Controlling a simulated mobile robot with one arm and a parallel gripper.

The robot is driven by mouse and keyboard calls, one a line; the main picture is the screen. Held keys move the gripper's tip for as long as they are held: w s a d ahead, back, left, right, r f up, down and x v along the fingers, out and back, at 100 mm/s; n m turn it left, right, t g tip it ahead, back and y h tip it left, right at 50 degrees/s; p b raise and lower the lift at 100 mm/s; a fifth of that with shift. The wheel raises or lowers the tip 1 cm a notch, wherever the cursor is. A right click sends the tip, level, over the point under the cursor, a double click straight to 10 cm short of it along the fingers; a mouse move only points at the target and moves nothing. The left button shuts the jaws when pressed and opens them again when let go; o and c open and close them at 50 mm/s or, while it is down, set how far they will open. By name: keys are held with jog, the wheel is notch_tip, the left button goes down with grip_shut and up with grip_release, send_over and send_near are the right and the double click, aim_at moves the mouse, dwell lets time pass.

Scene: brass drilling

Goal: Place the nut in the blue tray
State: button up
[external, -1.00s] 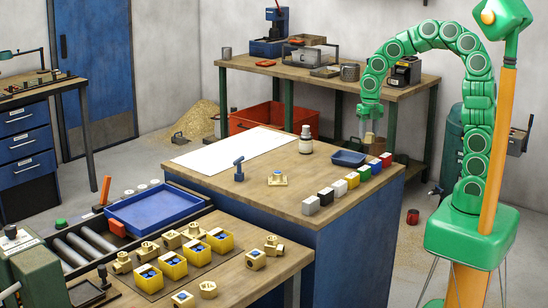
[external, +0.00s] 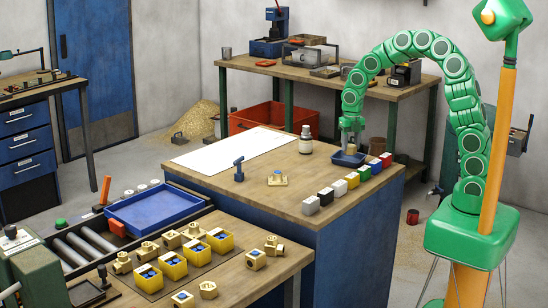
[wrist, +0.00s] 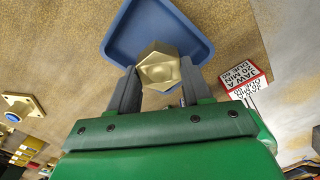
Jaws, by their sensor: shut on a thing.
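My gripper (wrist: 159,80) is shut on a brass hexagonal nut (wrist: 158,66), gripping it between its two dark fingers. In the wrist view the nut overlaps the small blue tray (wrist: 135,35), which lies behind it. In the external view my gripper (external: 351,139) is right above this small blue tray (external: 340,161) on the blue-sided bench. I cannot tell how high the nut is above the tray floor, and the nut is too small to make out in the external view. A larger blue tray (external: 155,221) sits on the roller conveyor at left.
A row of several coloured blocks (external: 339,187) stands just in front of the small tray. A red-and-white labelled block (wrist: 243,77) shows right of it in the wrist view. A bottle (external: 306,140) and a brass flanged part (external: 278,180) stand left of it.

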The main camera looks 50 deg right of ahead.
aim_at(349, 146)
jog(key=shift+w+f, duration=0.2)
jog(key=shift+f, duration=0.05)
jog(key=shift+w+f, duration=0.1)
jog(key=shift+f, duration=1.5)
jog(key=shift+f, duration=0.15)
jog(key=o, duration=1.4)
